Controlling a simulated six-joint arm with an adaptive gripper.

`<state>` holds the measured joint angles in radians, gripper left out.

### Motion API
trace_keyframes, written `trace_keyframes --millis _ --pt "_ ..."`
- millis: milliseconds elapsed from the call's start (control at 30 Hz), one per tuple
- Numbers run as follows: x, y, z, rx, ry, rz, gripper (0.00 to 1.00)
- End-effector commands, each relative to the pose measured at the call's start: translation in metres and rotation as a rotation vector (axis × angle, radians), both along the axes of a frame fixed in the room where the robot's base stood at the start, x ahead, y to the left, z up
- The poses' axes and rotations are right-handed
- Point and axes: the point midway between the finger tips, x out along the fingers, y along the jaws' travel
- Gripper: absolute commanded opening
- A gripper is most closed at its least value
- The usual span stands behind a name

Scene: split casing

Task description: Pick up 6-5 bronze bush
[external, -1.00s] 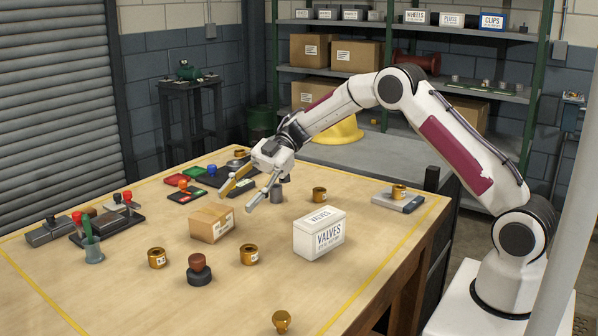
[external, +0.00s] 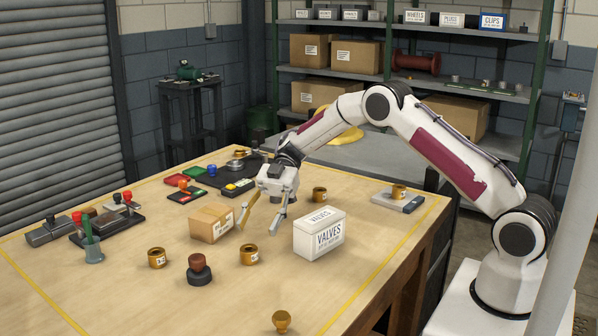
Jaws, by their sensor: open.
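Several bronze bushes are on the wooden table. One (external: 157,258) is at the front left, one (external: 249,255) is near the middle, and one (external: 319,194) is behind the white VALVES box. Another (external: 399,191) sits on a grey block at the right. Their labels are too small to read, so I cannot tell which is 6-5. My gripper (external: 258,228) is open and empty, fingers pointing down, between the cardboard box and the VALVES box. In the picture its fingertips are just above the middle bush; I cannot tell the height gap.
The cardboard box (external: 212,223) stands left of my gripper and the VALVES box (external: 320,234) right of it. A dark stamp with a brown knob (external: 199,268) is left of the middle bush. A brass knob (external: 282,321) is at the front. The front right table is clear.

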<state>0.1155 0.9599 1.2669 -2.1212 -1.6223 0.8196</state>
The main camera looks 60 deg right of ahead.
Motion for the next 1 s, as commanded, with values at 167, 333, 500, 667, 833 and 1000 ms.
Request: trace_keyframes --millis 167,333,500,667,833,1000 --pt "-0.004 0.010 -0.004 0.000 0.000 0.001 0.48" --pt "-0.004 0.011 -0.005 -0.001 -0.001 0.000 0.48" --pt "-0.004 0.011 -0.005 0.000 0.000 0.000 0.48" --pt "-0.007 0.016 -0.007 0.000 0.001 0.001 0.48" --pt "-0.013 0.030 -0.013 0.000 0.003 0.001 0.48" --pt "-0.020 0.046 -0.020 -0.001 0.001 0.001 0.48"
